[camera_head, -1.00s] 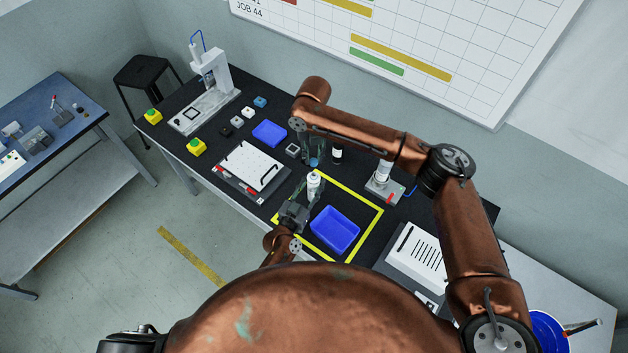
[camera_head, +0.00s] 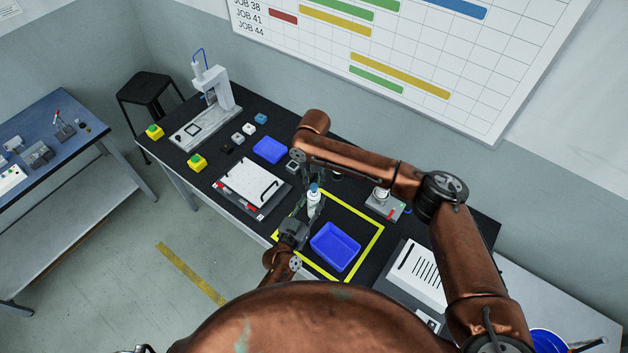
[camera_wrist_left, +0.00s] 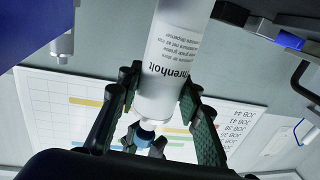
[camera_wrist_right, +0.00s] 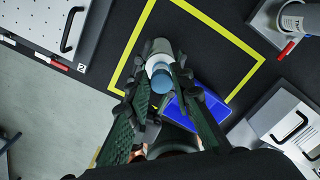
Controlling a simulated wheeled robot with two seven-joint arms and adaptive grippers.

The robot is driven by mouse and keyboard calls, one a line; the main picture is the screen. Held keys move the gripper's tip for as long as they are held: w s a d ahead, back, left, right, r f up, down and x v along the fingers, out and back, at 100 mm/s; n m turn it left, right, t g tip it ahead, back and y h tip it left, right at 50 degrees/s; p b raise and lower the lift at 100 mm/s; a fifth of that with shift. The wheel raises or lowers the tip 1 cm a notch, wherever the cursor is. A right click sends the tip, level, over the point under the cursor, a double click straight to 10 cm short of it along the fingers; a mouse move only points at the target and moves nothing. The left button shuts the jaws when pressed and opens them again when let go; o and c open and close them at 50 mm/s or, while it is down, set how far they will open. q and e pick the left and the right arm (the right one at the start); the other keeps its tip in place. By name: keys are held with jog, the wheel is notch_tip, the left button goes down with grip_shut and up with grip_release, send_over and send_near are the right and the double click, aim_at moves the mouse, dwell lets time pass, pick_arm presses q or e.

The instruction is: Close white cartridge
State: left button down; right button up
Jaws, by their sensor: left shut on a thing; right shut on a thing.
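The white cartridge (camera_head: 313,200) stands upright over the left part of the yellow-outlined area. My left gripper (camera_head: 306,212) is shut around its body; its printed label shows in the left wrist view (camera_wrist_left: 172,55). A blue cap (camera_head: 314,188) is at the cartridge's top end. My right gripper (camera_wrist_right: 163,88) is shut on this cap (camera_wrist_right: 162,81), coming from above. The cap lines up closely with the cartridge in the right wrist view. I cannot tell whether it is seated or just above; the fingers partly hide the join.
An empty blue bin (camera_head: 335,246) sits just right of the cartridge within the yellow outline (camera_head: 361,256). A small fixture with a red lever (camera_head: 384,206) stands to the right. A white-topped plate (camera_head: 251,184) lies left, with a second blue tray (camera_head: 269,150) behind.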

aim_at(314, 203)
jog(key=shift+f, duration=0.6)
jog(key=shift+f, duration=0.6)
dwell(0.3)
